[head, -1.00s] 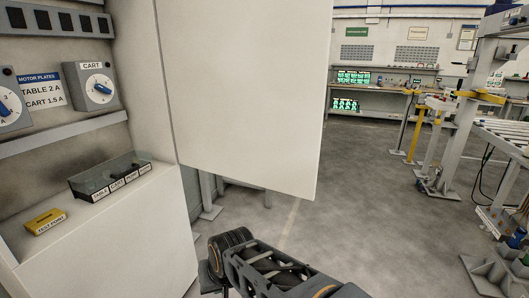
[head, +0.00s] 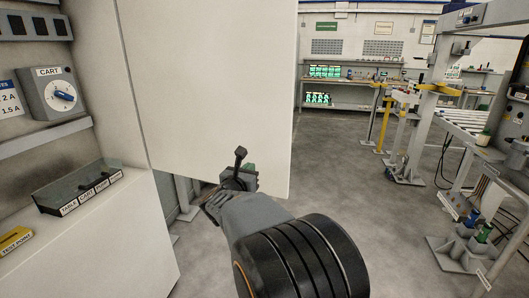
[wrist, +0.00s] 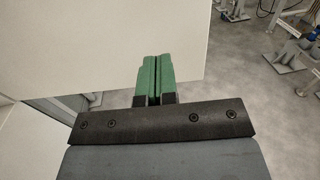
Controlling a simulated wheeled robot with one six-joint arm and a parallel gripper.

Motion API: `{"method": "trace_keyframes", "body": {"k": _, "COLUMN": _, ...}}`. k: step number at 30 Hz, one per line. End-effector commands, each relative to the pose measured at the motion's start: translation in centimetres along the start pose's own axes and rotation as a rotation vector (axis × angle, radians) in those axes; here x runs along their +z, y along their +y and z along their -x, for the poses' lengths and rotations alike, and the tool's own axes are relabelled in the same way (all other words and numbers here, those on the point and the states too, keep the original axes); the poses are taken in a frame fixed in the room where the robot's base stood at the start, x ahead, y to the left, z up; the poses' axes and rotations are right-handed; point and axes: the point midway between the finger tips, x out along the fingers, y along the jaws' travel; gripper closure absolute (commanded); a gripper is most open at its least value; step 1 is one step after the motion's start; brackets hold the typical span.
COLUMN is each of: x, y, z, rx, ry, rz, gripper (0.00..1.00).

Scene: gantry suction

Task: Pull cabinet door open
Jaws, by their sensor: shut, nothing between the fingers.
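The cabinet door (head: 215,80) is a large plain white panel in the head view. It stands open, swung out from the right side of the cabinet (head: 95,240), whose inside shows on the left. The door also fills the upper left of the wrist view (wrist: 75,45). My gripper (head: 249,169) is at the door's lower edge in the head view, mostly hidden behind my own wrist. In the wrist view its green fingers (wrist: 157,62) are together with nothing between them, overlapping the door's lower edge. I cannot tell whether they touch the door.
Inside the cabinet are a CART knob (head: 60,94), a dark labelled tray (head: 78,189) and a yellow TEST POINT block (head: 14,241). A gantry frame and roller conveyor (head: 465,121) stand at right. A workbench (head: 345,80) is at the back. Grey floor (head: 360,175) between is clear.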

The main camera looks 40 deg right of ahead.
Motion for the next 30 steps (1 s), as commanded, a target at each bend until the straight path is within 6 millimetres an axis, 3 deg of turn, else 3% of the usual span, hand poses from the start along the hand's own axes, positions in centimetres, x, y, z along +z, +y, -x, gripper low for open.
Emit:
{"method": "trace_keyframes", "body": {"k": 18, "x": 0.2, "y": -0.2, "z": -10.6, "rx": -0.006, "ry": 0.000, "rz": -0.004, "gripper": 1.00}}
{"method": "trace_keyframes", "body": {"k": 30, "x": 0.1, "y": -0.2, "z": -13.2, "rx": -0.004, "ry": -0.001, "rz": -0.005, "gripper": 1.00}}
